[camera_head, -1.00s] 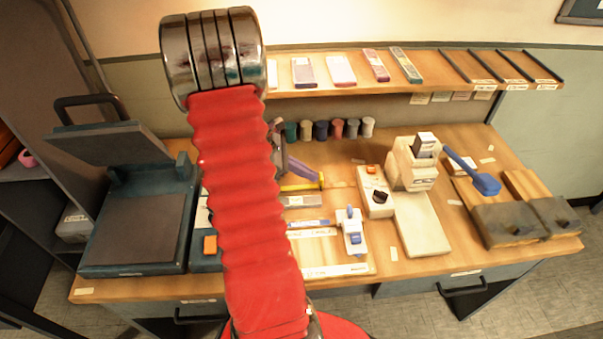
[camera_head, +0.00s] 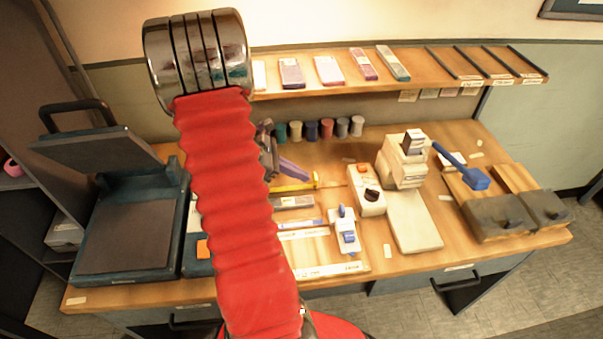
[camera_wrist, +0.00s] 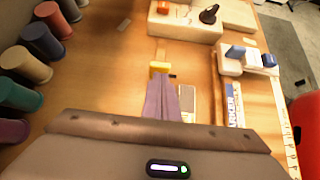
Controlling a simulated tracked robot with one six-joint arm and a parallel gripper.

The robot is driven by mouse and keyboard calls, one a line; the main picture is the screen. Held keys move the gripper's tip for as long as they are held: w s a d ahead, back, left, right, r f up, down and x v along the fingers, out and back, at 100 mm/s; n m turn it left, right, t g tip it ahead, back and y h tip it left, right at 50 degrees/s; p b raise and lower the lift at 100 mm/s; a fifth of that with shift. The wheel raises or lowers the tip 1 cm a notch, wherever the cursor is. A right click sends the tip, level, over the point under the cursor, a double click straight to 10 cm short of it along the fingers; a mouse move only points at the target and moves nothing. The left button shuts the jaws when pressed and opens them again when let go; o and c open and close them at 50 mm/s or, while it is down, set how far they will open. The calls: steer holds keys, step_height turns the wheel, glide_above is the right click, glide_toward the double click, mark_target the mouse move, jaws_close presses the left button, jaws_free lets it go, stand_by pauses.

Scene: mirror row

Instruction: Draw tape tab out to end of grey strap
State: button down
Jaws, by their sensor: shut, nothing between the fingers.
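My gripper (camera_wrist: 160,82) has purple-grey fingers, closed together with nothing held. In the head view my gripper (camera_head: 305,176) slants down toward the worktop behind my red arm sleeve. A small yellow piece (camera_wrist: 159,67), which looks like the tape tab, sits just beyond the fingertips; I cannot tell if they touch it. In the head view a yellow strip (camera_head: 296,187) runs along the near side of the fingers. The grey strap (camera_head: 294,202) lies in front of the yellow strip. It also shows right of the fingers in the wrist view (camera_wrist: 188,102), partly hidden by my gripper.
A white box with an orange button and black knob (camera_head: 369,190) stands to the right. A small white-and-blue device (camera_head: 345,231) is nearer the front edge. Coloured spools (camera_head: 312,130) line the back. A dark teal press (camera_head: 126,225) stands left. Bare wood lies between spools and fingers.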

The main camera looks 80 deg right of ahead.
steer(key=w, duration=0.2)
steer(key=w+a, duration=0.1)
steer(key=shift+w+a+r, duration=0.1)
steer(key=shift+w+r, duration=0.25)
steer(key=shift+w, duration=0.05)
steer(key=v, duration=0.8)
steer(key=shift+a+r, duration=0.2)
steer(key=shift+r, duration=0.1)
steer(key=shift+w, duration=0.1)
